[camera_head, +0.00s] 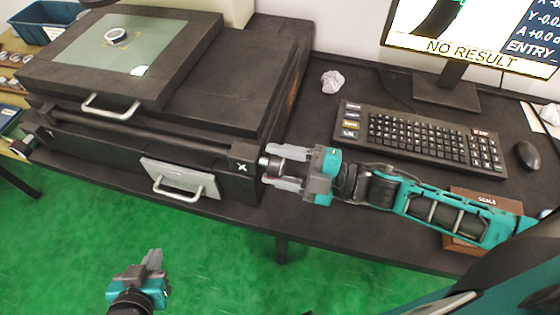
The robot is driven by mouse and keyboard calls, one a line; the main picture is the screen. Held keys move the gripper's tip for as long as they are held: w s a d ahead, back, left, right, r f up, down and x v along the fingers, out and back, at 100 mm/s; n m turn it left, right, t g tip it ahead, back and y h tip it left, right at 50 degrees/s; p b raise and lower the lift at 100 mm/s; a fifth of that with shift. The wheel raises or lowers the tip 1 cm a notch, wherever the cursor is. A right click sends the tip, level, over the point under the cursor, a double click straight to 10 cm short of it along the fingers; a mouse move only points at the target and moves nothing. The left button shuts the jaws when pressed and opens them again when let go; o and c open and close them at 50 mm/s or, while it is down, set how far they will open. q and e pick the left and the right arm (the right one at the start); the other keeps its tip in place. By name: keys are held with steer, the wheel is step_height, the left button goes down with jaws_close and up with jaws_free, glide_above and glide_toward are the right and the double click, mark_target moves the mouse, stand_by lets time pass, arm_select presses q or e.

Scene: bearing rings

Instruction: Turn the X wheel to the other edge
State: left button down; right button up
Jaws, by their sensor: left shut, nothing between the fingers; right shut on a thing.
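The X wheel (264,164) is a small knob on the right side of the dark measuring machine, next to a white X mark (241,167). My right gripper (274,171) is shut on the wheel, its arm reaching in from the right across the desk front. The fingers hide most of the wheel. My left gripper (148,262) is low at the bottom left, over the green floor, shut and empty. The machine's stage (185,50) carries a glass plate (90,62) with a metal bearing ring (117,36) on it, near the far edge of the glass.
A monitor (480,35) reads "NO RESULT". A keyboard (420,140), a mouse (527,155) and crumpled paper (332,81) lie on the dark desk. A brown box (465,243) is beneath my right arm. A blue bin (45,22) stands at the far left.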

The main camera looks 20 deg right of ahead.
steer(key=shift+n, duration=0.3)
steer(key=o, duration=1)
steer(key=shift+o, duration=0.2)
steer(key=v, duration=1.3)
